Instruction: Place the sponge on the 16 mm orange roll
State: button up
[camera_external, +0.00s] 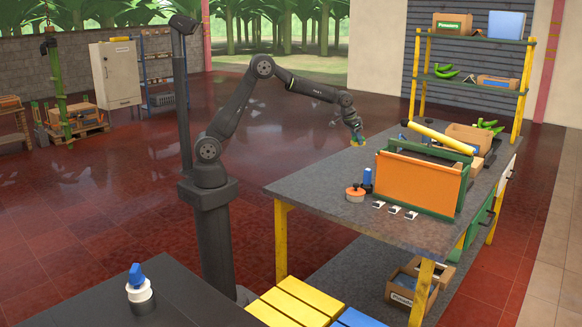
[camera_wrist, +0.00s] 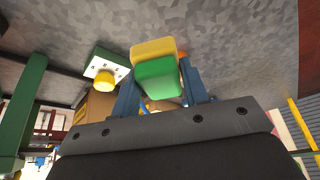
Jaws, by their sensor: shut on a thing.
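The sponge (camera_wrist: 156,78) is a small block with a green layer and a yellow layer. In the wrist view it sits between the two blue fingers of my gripper (camera_wrist: 160,72), which is shut on it. In the external view my gripper (camera_external: 357,137) is over the far left part of the grey workbench, with the sponge (camera_external: 357,142) showing only as a small green and yellow patch. An orange roll (camera_external: 355,195) lies near the bench's front left, well apart from the sponge. Its size marking cannot be read.
A blue upright item (camera_external: 367,180) stands beside the orange roll. Small white pieces (camera_external: 395,209) lie in front of an orange-sided green rack (camera_external: 420,182). A yellow tube (camera_external: 436,136) rests above it. The left part of the grey workbench (camera_external: 318,180) is clear.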

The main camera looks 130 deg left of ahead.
jog(key=w+a+r+n, duration=0.1)
jog(key=w+r, duration=0.1)
jog(key=w, duration=0.4)
jog(key=w+a+r+n, duration=0.1)
jog(key=w+a+r, duration=0.1)
jog(key=w, duration=0.4)
jog(key=shift+g+y, duration=0.3)
jog(key=s+a+f, duration=0.1)
jog(key=a+f, duration=0.1)
jog(key=a, duration=0.1)
jog(key=s+a+f, duration=0.2)
jog(key=a, duration=0.2)
jog(key=s+a+f, duration=0.1)
jog(key=a+f, duration=0.1)
jog(key=a, duration=0.1)
jog(key=shift+s+a+f, duration=0.15)
jog(key=shift+s+f, duration=0.1)
jog(key=shift+s, duration=0.1)
jog(key=shift+a+f, duration=0.15)
jog(key=shift+f, duration=1.95)
jog(key=shift+f, duration=0.1)
jog(key=o, duration=1)
jog(key=shift+c, duration=0.2)
